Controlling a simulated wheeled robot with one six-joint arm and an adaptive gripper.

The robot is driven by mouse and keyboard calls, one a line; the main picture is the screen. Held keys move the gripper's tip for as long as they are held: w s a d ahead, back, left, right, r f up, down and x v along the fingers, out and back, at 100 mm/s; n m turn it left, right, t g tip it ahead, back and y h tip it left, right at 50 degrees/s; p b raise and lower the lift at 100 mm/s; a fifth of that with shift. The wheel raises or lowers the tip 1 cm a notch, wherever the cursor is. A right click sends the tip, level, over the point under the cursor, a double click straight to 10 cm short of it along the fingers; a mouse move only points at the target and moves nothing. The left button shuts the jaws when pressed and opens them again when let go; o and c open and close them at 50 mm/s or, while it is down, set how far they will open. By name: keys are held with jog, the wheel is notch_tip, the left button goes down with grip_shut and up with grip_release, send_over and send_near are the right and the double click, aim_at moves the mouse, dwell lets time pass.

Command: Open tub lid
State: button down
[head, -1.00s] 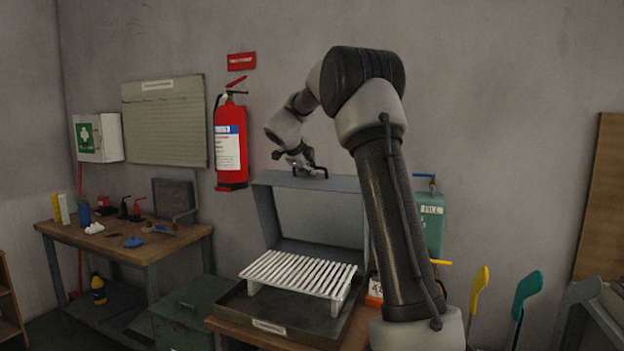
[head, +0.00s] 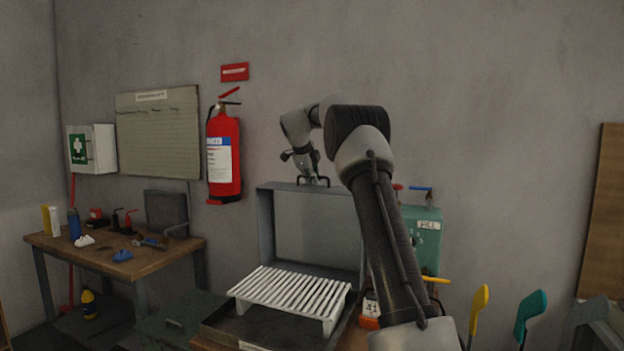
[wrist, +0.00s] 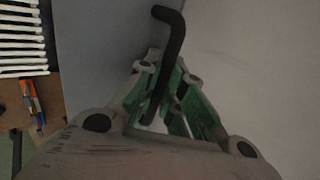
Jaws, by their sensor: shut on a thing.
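The grey tub lid (head: 316,225) stands raised behind the tub, its inner side facing me in the head view. Its dark bar handle (head: 326,181) is on the upper edge. My gripper (head: 310,178) is at that handle. In the wrist view, the fingers of my gripper (wrist: 162,108) are closed around the black handle (wrist: 168,55), with the grey lid panel (wrist: 95,45) beside them. The dark tub (head: 275,338) sits below on a wooden table, with a white slatted rack (head: 290,293) over it.
A red fire extinguisher (head: 223,155) hangs on the wall left of the lid. A green tank (head: 424,240) stands to the right, partly behind my arm. A workbench (head: 165,256) with small items is at the left.

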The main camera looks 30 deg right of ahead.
jog(key=shift+f, duration=0.15)
jog(key=c, duration=1.5)
grip_release()
jog(key=shift+d, duration=0.1)
jog(key=shift+c, duration=0.2)
jog(key=v, duration=1.2)
